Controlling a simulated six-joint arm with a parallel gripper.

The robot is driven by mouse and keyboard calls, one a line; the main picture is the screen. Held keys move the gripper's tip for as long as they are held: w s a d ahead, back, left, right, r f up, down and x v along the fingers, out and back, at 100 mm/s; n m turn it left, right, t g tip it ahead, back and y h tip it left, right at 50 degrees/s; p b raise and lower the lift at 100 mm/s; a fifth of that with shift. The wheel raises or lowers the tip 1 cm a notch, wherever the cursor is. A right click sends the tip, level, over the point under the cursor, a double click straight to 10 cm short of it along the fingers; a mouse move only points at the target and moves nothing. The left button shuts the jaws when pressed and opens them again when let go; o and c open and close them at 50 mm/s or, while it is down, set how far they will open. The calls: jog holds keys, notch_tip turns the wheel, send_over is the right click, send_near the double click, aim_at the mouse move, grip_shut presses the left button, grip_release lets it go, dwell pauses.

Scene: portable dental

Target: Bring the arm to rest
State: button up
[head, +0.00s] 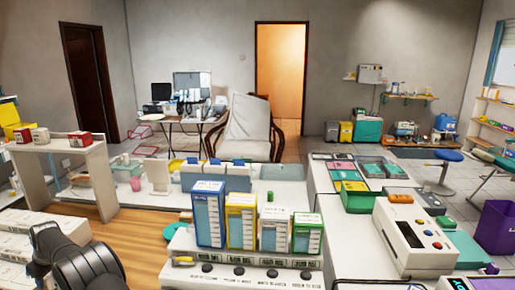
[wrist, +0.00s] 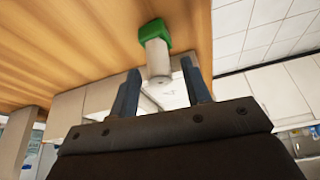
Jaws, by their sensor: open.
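In the wrist view, my gripper (wrist: 160,68) is open, its two dark blue-grey fingers apart. A white cylinder with a green end (wrist: 157,55) shows beyond and between the fingertips. The green end lies against a wooden surface (wrist: 70,45) at the top of that picture. The fingers do not appear closed on the cylinder, and I cannot tell how far off it is. In the head view, a dark part of my arm shows at the bottom left, and my fingertips cannot be made out there.
Several tall boxes, one of them yellow (head: 241,222), stand on a white unit with dark knobs (head: 240,270) in front. A white shelf (head: 98,180) stands at the left. A white device with coloured buttons (head: 412,240) is at the right. Bare wooden top (head: 140,245) shows near my arm.

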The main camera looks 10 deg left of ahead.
jog(key=shift+f, duration=0.4)
jog(key=v, duration=1.2)
jog(key=x, duration=1.2)
jog(key=shift+f, duration=0.25)
notch_tip(320, 180, up, 5)
jog(key=shift+f, duration=0.1)
jog(key=w+d+r, duration=0.6)
jog(key=d+r, duration=0.1)
jog(key=d, duration=0.3)
jog(key=w+d+f+m+t+h, duration=0.15)
jog(key=w+d+m, duration=0.35)
jog(key=d, duration=0.5)
jog(key=w+d+f+m+t+h, duration=0.1)
jog(key=w+d+f+m+t, duration=0.15)
jog(key=d+m, duration=0.55)
jog(key=shift+n, duration=0.8)
jog(key=f, duration=0.2)
jog(key=d+f, duration=0.1)
jog(key=f, duration=0.2)
jog(key=d+f, duration=0.1)
jog(key=f, duration=0.2)
jog(key=shift+w+f, duration=0.15)
